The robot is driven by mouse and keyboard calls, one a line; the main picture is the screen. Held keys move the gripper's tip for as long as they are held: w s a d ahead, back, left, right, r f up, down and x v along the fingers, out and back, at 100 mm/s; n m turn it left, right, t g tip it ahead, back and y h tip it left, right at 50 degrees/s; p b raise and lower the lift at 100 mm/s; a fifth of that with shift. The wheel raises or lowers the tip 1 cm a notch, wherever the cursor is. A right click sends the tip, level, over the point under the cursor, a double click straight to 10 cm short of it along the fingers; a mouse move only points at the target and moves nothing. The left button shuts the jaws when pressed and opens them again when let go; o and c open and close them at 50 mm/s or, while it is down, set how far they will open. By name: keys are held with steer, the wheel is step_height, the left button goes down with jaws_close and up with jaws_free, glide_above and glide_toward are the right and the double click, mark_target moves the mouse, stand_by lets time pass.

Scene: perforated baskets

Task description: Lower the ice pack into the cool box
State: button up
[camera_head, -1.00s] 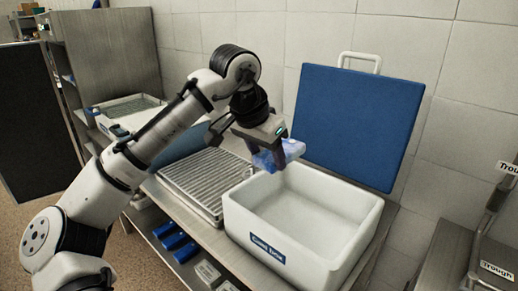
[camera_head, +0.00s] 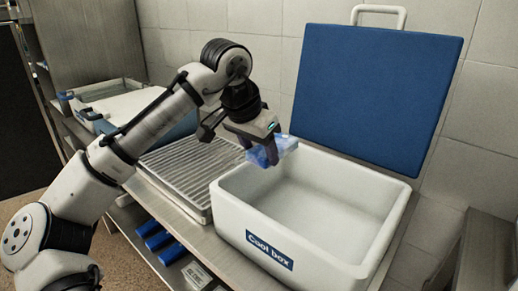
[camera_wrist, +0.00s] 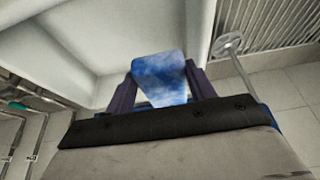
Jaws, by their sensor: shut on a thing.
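The cool box (camera_head: 345,215) is a white open tub with a blue label on its front, and its blue lid (camera_head: 375,90) stands upright behind it. My gripper (camera_head: 272,155) is shut on the blue ice pack (camera_head: 284,147) at the box's back left corner, near rim height. In the wrist view the blue and white ice pack (camera_wrist: 159,78) sits between the two dark fingers of my gripper (camera_wrist: 160,88), with the white box wall (camera_wrist: 50,50) beyond it. Part of the pack is hidden behind my fingers in the head view.
A ribbed metal tray (camera_head: 180,172) lies on the counter left of the box, and a white container (camera_head: 110,95) stands farther left. Blue items (camera_head: 158,242) lie on the shelf below. The box interior looks empty where visible.

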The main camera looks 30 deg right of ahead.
step_height(320, 180, down, 3)
steer(key=shift+r+b, duration=0.15)
steer(key=shift+b, duration=0.65)
steer(key=shift+f+b, duration=2.65)
steer(key=shift+f, duration=3.35)
steer(key=o, duration=1.5)
steer(key=shift+c, duration=0.2)
step_height(320, 180, up, 15)
steer(key=p, duration=1.4)
steer(key=shift+p, duration=0.4)
